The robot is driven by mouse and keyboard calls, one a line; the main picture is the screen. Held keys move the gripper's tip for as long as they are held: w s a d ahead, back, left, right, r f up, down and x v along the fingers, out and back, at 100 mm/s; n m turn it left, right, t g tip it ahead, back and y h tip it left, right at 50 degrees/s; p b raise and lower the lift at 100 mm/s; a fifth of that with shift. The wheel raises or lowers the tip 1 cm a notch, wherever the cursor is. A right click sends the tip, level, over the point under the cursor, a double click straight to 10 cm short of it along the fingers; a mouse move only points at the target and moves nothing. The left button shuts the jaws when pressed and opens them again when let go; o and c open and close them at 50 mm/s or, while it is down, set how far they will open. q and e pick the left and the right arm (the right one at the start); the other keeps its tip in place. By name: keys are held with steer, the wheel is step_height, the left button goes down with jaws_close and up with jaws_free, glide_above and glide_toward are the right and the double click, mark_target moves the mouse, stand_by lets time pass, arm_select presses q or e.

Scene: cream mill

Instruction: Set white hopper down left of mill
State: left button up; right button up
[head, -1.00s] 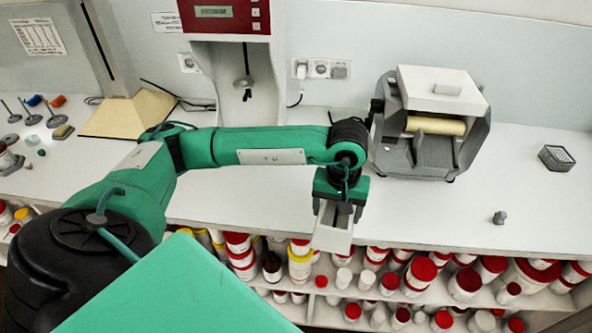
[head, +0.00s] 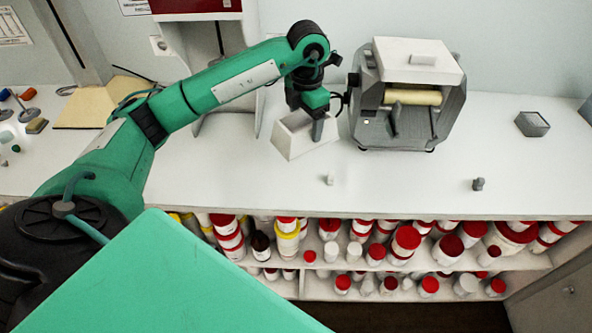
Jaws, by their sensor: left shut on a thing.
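The white hopper (head: 292,143) is a tapered white box, tilted, left of the mill. My left gripper (head: 316,126) is shut on its wall from above, and a finger covers part of it. I cannot tell whether its lower edge touches the counter. The mill (head: 369,130) is a grey machine with a white top and a cream roller, standing on the counter right of the hopper with a small gap between. My right gripper is not in view.
The white counter (head: 420,185) is mostly clear in front of the mill. A small pale piece (head: 329,179) and a small grey piece (head: 478,184) stand on it. A red-and-white machine (head: 195,8) stands behind my arm.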

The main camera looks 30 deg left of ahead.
mark_target(300, 111)
arm_select(q)
steer(key=a+n, duration=0.1)
steer(key=n, duration=0.1)
steer(key=w+r+n, duration=0.1)
steer(key=n, duration=0.1)
steer(key=a+r+n, duration=0.1)
steer(key=n, duration=0.1)
steer(key=shift+w+a+r+n, duration=0.15)
steer(key=shift+w+a+n, duration=0.1)
steer(key=shift+a+n, duration=0.05)
steer(key=f+n+p, duration=0.1)
steer(key=f+p, duration=0.1)
steer(key=f, duration=0.4)
steer(key=a+f+n+p, duration=0.1)
steer(key=f+n+p, duration=0.1)
steer(key=f, duration=0.4)
steer(key=f+n+p, duration=0.1)
steer(key=f+p, duration=0.1)
steer(key=f, duration=0.4)
steer(key=shift+w+a+f+p, duration=0.25)
steer(key=shift+w+f+p, duration=0.05)
steer(key=shift+p, duration=0.05)
steer(key=shift+f, duration=0.25)
steer(key=o, duration=1.1)
steer(key=shift+c, duration=0.2)
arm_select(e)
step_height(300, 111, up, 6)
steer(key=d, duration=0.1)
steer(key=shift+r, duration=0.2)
